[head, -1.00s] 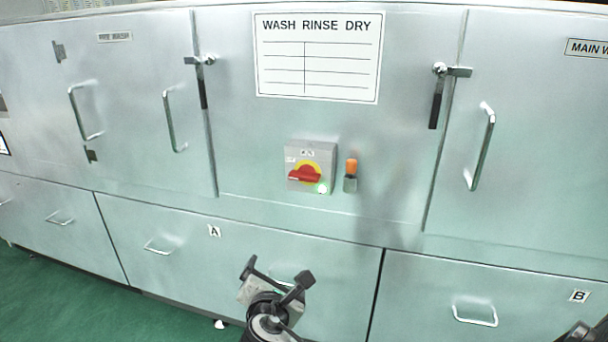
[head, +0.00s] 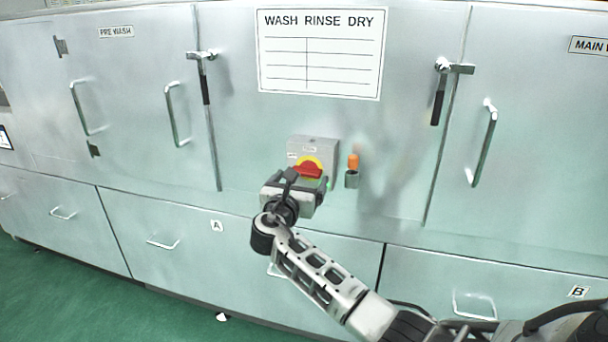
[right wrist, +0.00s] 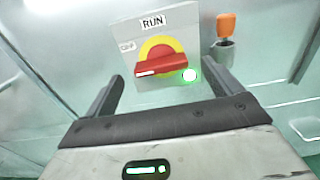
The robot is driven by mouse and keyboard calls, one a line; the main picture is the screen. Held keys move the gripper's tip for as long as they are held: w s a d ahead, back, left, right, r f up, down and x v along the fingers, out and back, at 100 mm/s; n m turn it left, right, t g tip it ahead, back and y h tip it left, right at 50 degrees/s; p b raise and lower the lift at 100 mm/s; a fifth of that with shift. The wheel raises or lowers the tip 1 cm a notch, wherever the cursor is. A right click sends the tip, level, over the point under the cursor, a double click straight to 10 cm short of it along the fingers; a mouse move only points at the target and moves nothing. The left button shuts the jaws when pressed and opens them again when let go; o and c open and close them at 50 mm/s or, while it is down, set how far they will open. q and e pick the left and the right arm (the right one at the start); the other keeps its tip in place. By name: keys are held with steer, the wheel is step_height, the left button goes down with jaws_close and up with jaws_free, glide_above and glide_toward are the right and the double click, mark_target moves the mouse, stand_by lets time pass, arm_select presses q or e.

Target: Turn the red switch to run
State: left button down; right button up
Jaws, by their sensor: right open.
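The red switch handle (head: 308,170) sits on a yellow disc on a grey box (head: 323,148) fixed to the machine front. In the right wrist view the handle (right wrist: 161,65) lies nearly level, its white-marked end to the left, on the OFF side. The RUN label (right wrist: 153,22) is above the disc. My right gripper (head: 298,181) is just in front of the box and partly covers its lower part in the head view. In the wrist view its open fingers (right wrist: 168,72) stand left and right of the handle, apart from it. My left gripper is out of view.
A green lamp (right wrist: 189,75) glows at the switch's lower right. An orange-topped fitting (head: 352,168) stands right of the box. Door latches (head: 440,90) and bar handles (head: 484,145) stick out from the panels.

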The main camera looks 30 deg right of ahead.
mark_target(304, 174)
steer(key=shift+x, duration=1.65)
steer(key=c, duration=1)
